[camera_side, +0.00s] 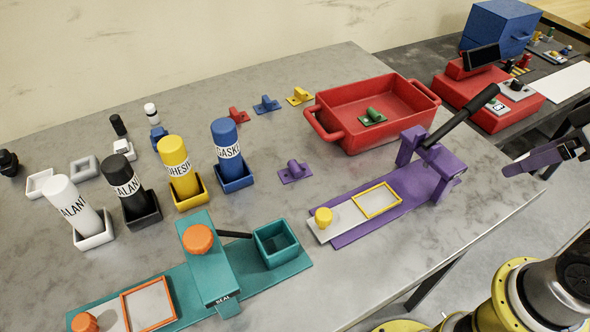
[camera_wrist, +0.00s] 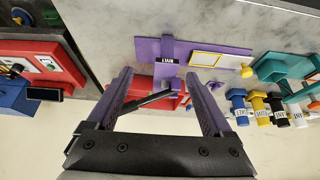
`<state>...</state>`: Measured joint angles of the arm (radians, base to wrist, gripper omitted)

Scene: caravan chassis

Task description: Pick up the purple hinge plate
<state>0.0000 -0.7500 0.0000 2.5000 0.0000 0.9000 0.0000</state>
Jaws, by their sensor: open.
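The purple hinge plate (camera_side: 295,172) lies flat on the grey table in the side view, with its knob up, left of the purple press (camera_side: 395,200) and in front of the red bin.
A red bin (camera_side: 328,117) holds a green hinge plate (camera_side: 373,117). Red (camera_side: 238,115), blue (camera_side: 267,104) and yellow (camera_side: 300,96) hinge plates lie behind. Several labelled bottles stand at left, including a blue one (camera_side: 227,150). A teal press (camera_side: 207,265) is in front.

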